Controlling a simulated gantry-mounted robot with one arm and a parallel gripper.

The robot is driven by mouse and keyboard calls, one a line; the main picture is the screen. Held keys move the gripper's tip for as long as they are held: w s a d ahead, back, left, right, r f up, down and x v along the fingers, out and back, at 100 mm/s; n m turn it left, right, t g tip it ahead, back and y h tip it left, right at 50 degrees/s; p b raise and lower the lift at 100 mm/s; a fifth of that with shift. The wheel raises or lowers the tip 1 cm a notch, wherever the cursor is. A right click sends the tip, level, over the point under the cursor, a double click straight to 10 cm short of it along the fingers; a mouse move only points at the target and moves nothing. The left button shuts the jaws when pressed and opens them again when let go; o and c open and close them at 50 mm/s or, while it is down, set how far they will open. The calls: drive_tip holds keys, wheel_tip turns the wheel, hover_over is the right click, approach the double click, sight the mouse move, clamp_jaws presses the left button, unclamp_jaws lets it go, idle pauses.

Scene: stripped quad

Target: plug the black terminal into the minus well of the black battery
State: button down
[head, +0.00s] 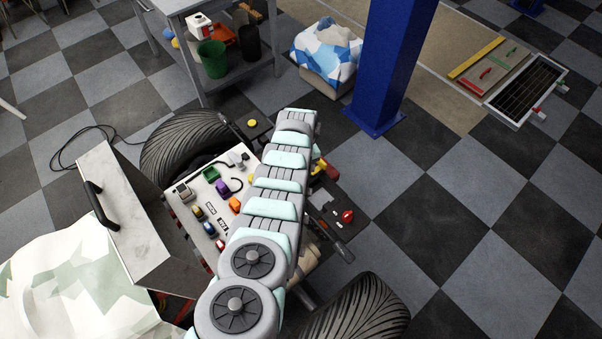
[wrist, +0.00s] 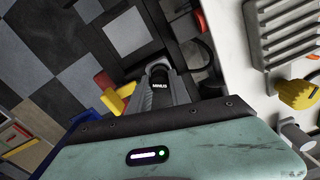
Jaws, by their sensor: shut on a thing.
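In the wrist view my gripper (wrist: 160,82) is shut on the black terminal (wrist: 159,87), a dark round piece with a white "MINUS" label. Dark surfaces and a black loop of cable lie beyond it. I cannot clearly make out the black battery or its minus well in either view, nor whether the terminal touches anything. In the head view my arm crosses the middle of the quad and hides my gripper and the terminal.
A white panel (wrist: 240,60) with a grey finned block (wrist: 284,38) and a yellow knob (wrist: 298,93) lies close on the right. In the head view, coloured parts sit on the quad's panel between large black tyres (head: 187,139). A red knob (head: 348,216) stands right of my arm.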

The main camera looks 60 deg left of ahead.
drive_tip(key=shift+f+b, duration=0.5)
drive_tip(key=shift+f, duration=0.05)
drive_tip(key=c, duration=1.1)
unclamp_jaws()
drive_tip(key=shift+r, duration=0.15)
wheel_tip(320, 180, up, 3)
drive_tip(key=p, duration=0.2)
drive_tip(key=shift+p, duration=0.4)
wheel_tip(320, 180, up, 8)
drive_tip(key=shift+f+p, duration=0.25)
drive_tip(key=shift+p, duration=0.2)
